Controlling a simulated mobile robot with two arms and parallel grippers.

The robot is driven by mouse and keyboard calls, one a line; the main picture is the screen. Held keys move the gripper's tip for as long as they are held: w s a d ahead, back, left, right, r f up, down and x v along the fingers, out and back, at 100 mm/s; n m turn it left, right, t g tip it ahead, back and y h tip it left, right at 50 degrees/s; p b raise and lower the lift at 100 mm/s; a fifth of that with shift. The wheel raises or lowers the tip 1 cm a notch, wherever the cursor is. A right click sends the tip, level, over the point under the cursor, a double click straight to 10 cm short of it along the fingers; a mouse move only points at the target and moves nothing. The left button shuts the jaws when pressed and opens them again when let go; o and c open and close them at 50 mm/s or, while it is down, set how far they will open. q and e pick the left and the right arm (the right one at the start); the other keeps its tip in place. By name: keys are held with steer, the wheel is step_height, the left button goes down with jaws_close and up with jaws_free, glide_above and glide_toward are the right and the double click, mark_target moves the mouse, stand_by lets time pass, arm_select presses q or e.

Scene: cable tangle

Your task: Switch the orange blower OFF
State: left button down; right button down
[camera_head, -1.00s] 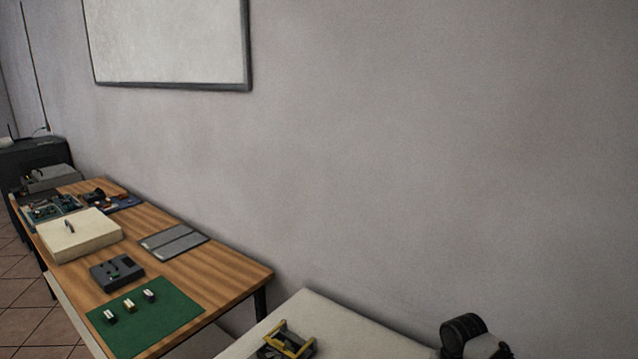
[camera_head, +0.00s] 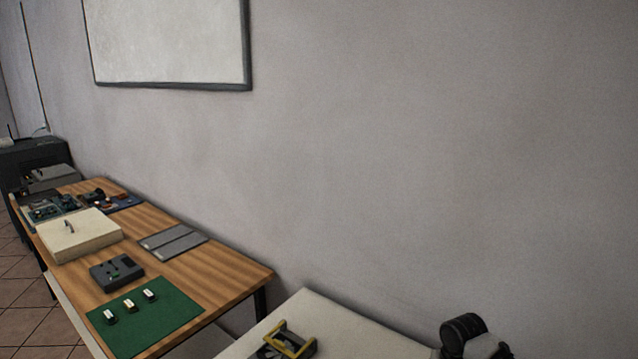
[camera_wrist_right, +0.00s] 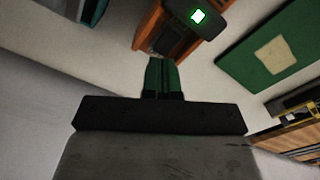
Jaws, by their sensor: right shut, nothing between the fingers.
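An orange-brown body (camera_wrist_right: 150,27), which looks like the orange blower, shows at the top of the right wrist view. The head view does not show the blower or the right fingertips. My left gripper is in neither view.
In the right wrist view, a green mat (camera_wrist_right: 240,70) lies at right, with yellow and dark items (camera_wrist_right: 300,137) below it. In the head view, a wooden table (camera_head: 235,275) with several items stands left, and a white table (camera_head: 335,315) holds a yellow-handled object (camera_head: 290,338).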

steer(key=shift+f+b, duration=0.7)
steer(key=shift+f, duration=0.6)
stand_by(0.8)
step_height(320, 180, up, 7)
steer(key=p, duration=0.8)
steer(key=shift+r, duration=0.1)
stand_by(0.3)
